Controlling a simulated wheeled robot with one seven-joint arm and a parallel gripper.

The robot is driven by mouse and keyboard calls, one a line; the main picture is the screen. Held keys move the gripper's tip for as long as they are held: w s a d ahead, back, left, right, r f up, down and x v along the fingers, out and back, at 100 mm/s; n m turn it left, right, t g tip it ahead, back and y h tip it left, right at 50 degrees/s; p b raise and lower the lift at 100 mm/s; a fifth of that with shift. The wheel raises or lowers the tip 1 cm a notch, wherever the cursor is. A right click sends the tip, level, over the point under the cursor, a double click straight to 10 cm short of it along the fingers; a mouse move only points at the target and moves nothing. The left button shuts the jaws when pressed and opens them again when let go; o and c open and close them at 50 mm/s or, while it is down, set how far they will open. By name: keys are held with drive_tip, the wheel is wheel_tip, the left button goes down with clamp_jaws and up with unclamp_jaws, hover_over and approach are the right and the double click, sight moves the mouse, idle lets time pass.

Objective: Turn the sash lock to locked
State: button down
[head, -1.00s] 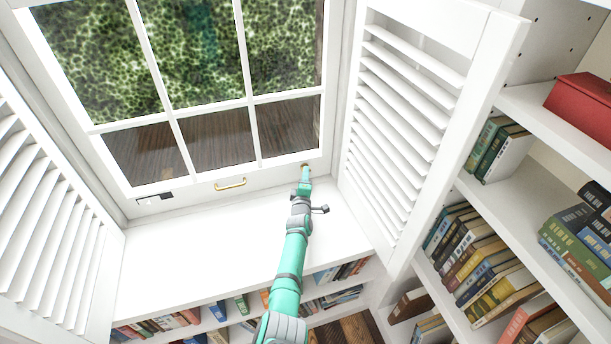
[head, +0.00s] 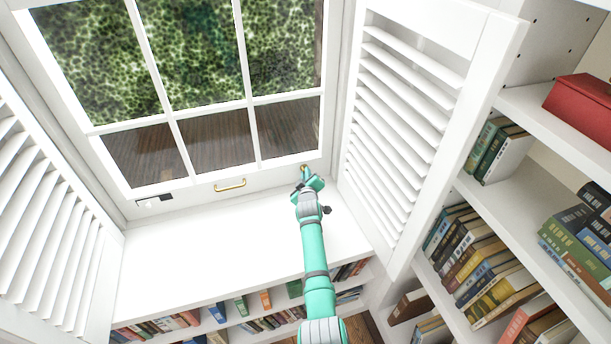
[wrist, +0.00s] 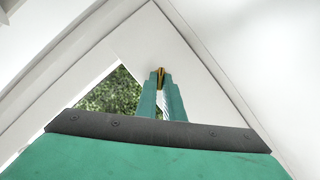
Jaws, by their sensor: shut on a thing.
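The sash lock is a small brass piece (wrist: 161,71) at the lower right corner of the white window sash (head: 285,172). In the wrist view it sits between the tips of my gripper's teal fingers. My gripper (wrist: 161,80) is shut on the sash lock. In the head view my gripper (head: 306,172) reaches the sash's bottom rail at its right end, and only a little brass (head: 303,167) shows there. The fingers cover most of the lock, so I cannot tell how far it is turned.
A brass pull handle (head: 230,185) is on the bottom rail, with a small black-and-white latch plate (head: 154,200) farther left. A louvred shutter (head: 400,130) stands close to the right of my arm. The white sill (head: 215,245) is clear. Bookshelves (head: 530,210) are at the right.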

drive_tip(key=m+y, duration=0.1)
drive_tip(key=m+g, duration=0.1)
drive_tip(key=m, duration=0.1)
drive_tip(key=shift+w+d+r+y, duration=0.1)
drive_tip(key=shift+d+y, duration=0.2)
drive_tip(key=shift+y, duration=0.1)
drive_tip(key=shift+d+m+g+y, duration=0.1)
drive_tip(key=shift+m+g+y, duration=0.4)
drive_tip(key=shift+m+y, duration=0.65)
drive_tip(key=shift+m+h, duration=0.25)
drive_tip(key=shift+m, duration=0.1)
drive_tip(key=c, duration=1.9)
unclamp_jaws()
drive_tip(key=shift+o, duration=0.2)
drive_tip(key=v, duration=1)
drive_tip(key=shift+s, duration=0.35)
